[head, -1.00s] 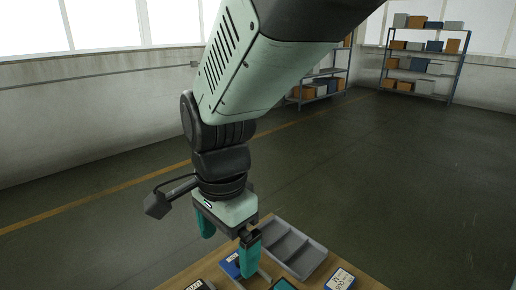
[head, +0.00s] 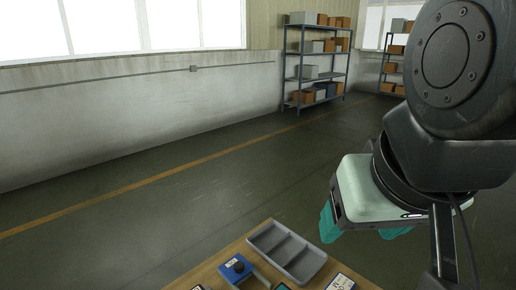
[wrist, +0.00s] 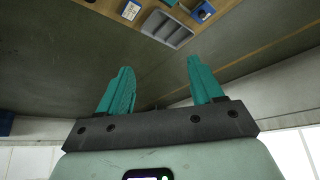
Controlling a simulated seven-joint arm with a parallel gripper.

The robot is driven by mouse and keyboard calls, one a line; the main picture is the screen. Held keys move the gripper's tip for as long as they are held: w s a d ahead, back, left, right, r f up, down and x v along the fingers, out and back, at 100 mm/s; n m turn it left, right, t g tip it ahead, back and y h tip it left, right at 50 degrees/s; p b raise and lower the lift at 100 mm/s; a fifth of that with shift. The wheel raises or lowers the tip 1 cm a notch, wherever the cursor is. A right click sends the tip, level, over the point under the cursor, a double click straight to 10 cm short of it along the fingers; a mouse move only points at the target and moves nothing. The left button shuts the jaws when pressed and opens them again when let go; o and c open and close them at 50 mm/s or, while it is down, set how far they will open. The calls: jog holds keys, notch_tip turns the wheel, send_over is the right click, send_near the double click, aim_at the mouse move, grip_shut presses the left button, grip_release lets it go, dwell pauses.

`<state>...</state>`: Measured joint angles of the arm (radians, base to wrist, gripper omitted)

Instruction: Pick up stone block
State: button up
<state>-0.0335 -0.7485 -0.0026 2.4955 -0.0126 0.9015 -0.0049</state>
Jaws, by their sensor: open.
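I cannot make out a stone block in either view. The wooden table (head: 215,264) shows at the bottom of the head view, cut off by the frame edge. My gripper (head: 360,231) is open, up and to the right of the grey tray in the head view, with nothing seen between its teal fingers. In the wrist view my gripper (wrist: 159,66) shows two fingers spread apart and empty. The table (wrist: 226,18) lies at the top of that view, beyond the fingertips.
A grey divided tray (head: 287,253) looks empty on the table. A blue item with a dark knob (head: 236,267) lies left of it. A white-labelled item (head: 340,283) lies at the front right. Shelving (head: 317,68) stands far back; the floor between is clear.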

jog(key=w+a+f+n+g, duration=0.25)
jog(key=w+a+f, duration=0.25)
jog(key=f, duration=0.3)
jog(key=w+a+f+n+g, duration=0.1)
jog(key=w+a+f+n, duration=0.2)
jog(key=w+a+f, duration=0.4)
jog(key=s+a+f+n, duration=0.1)
jog(key=f, duration=0.6)
jog(key=s+a+f+n+g, duration=0.1)
jog(key=s+a+f, duration=0.1)
jog(key=f, duration=0.6)
jog(key=s+a+f+n+g, duration=0.1)
jog(key=s+a+f, duration=0.1)
jog(key=f, duration=0.5)
jog(key=shift+s+a+f, duration=0.15)
jog(key=shift+a+f, duration=0.05)
jog(key=shift+f, duration=3)
jog(key=shift+c, duration=0.2)
jog(key=c, duration=1.2)
